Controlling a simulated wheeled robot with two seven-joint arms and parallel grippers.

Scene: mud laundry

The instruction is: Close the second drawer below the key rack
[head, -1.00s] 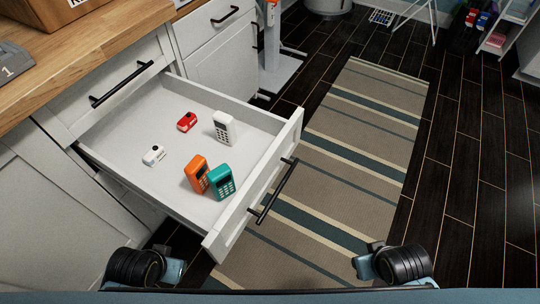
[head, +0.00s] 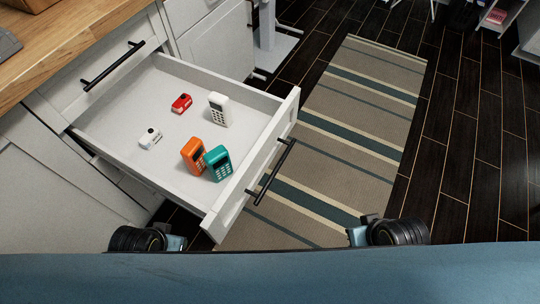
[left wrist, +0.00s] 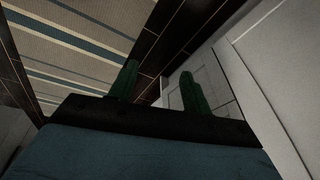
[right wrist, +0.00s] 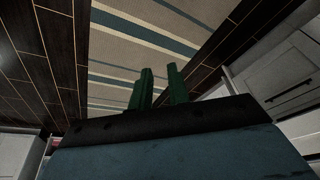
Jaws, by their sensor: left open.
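A white drawer (head: 130,100) stands pulled far out from the cabinet in the head view, with a black bar handle (head: 271,172) on its front. Inside lie a red item (head: 181,103), a small white item (head: 150,138), and white (head: 219,109), orange (head: 193,155) and teal (head: 218,162) keypad devices. The key rack is not in view. My left gripper shows green fingers apart in the left wrist view (left wrist: 158,88), empty and away from the drawer. My right gripper shows two green fingers with a narrow gap in the right wrist view (right wrist: 160,88), with nothing seen between them.
A closed drawer with a black handle (head: 112,66) sits under the wooden countertop (head: 85,30). A striped rug (head: 345,130) lies on the dark floor (head: 455,130) beside the open drawer.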

